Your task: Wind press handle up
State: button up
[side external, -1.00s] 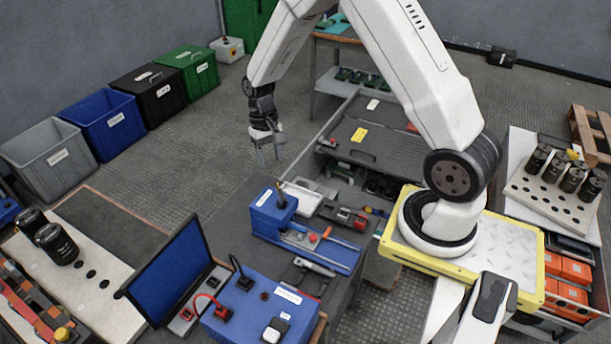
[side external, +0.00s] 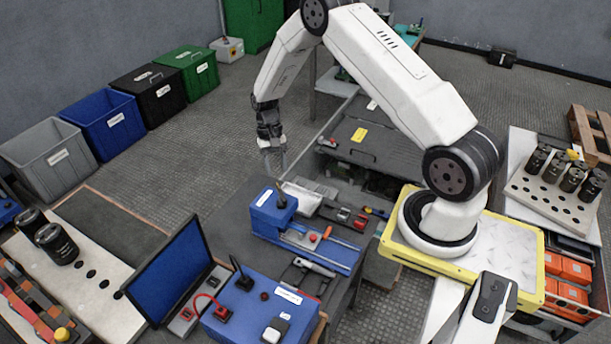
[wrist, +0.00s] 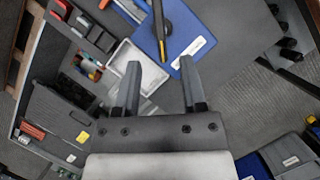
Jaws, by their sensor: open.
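The blue press (side external: 272,214) stands on the dark bench, with a white label on its side. A thin handle (side external: 278,187) sticks up from its top in the side view. In the wrist view the blue press (wrist: 192,58) is beyond the fingertips, and a dark round hub with a bar and a yellow strip (wrist: 168,48) lies over it. My gripper (side external: 275,172) is open and empty, pointing down just above the press and apart from it. In the wrist view its two fingers (wrist: 160,68) are spread, with the yellow strip's end showing between them.
A white tray (side external: 305,197) lies beside the press. A laptop (side external: 173,270) and a blue box with red and black leads (side external: 262,308) stand nearer the camera. A grey cabinet (side external: 362,152) with an open drawer is behind.

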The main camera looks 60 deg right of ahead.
aim_at(281, 191)
jog(key=shift+x, duration=3.4)
grip_shut()
